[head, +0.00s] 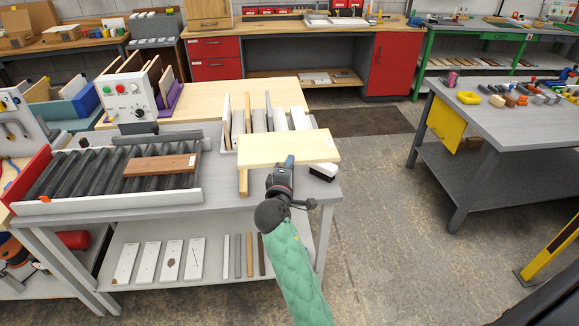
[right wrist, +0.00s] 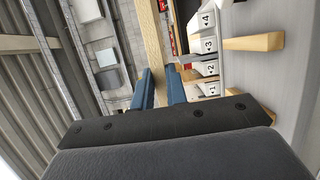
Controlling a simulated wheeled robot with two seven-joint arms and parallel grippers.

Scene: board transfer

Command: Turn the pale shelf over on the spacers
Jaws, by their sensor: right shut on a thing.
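The pale shelf (head: 300,146) is a light wooden board, broad face up, over the right end of the grey table. My right gripper (head: 288,163) is shut on its near long edge. In the right wrist view the shelf (right wrist: 152,45) shows edge-on as a narrow strip between the blue fingers (right wrist: 160,88). One wooden spacer (head: 244,183) shows under the shelf's left end. Two spacers show in the right wrist view, one (right wrist: 253,42) farther up and one (right wrist: 262,112) lower down, partly hidden. I cannot tell whether the shelf touches them. My left gripper is not in view.
A rack (head: 228,140) with upright boards stands just behind the shelf; its slots bear numbers in the wrist view. A roller conveyor (head: 75,170) with a brown board (head: 160,165) lies left. A black-and-white item (head: 323,172) sits right of my gripper. Floor is open to the right.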

